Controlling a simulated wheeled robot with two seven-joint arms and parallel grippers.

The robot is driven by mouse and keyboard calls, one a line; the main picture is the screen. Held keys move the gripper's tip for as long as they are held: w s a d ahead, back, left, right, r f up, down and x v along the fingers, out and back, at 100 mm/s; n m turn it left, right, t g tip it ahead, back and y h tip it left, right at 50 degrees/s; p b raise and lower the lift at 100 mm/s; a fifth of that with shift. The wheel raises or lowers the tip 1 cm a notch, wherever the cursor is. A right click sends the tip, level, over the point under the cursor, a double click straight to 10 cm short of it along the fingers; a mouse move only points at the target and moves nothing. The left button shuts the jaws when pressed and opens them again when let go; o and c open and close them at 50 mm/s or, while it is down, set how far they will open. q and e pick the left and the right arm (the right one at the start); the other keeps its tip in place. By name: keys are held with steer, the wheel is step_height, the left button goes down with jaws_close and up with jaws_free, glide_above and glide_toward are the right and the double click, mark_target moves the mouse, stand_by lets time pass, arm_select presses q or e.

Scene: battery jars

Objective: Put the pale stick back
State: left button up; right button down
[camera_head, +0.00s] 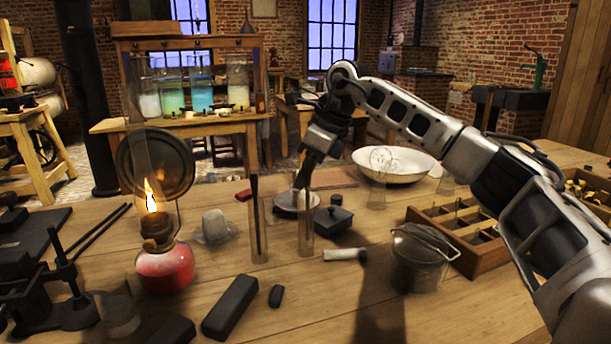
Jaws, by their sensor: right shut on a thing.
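My right gripper (303,180) reaches in from the right and points down over the right one of two narrow glass jars. It is shut on the top of what looks like the pale stick (305,215), a slim light strip standing upright at that right jar. The jar's glass is hard to make out, so I cannot tell how deep the stick sits. The left narrow jar (258,245) has a dark stick (256,205) upright in it. My left gripper is out of view.
A lit red oil lamp (165,267) stands left, before a round dark reflector (155,165). A black lidded box (333,221), a small white roll (345,254) and a glass pot (418,262) stand near the jars. A wooden compartment tray (470,262) is right.

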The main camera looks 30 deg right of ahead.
steer(key=shift+r, duration=0.1)
steer(key=c, duration=1.5)
jaws_free()
steer(key=shift+o, duration=0.2)
steer(key=p+v, duration=0.2)
steer(key=v, duration=1)
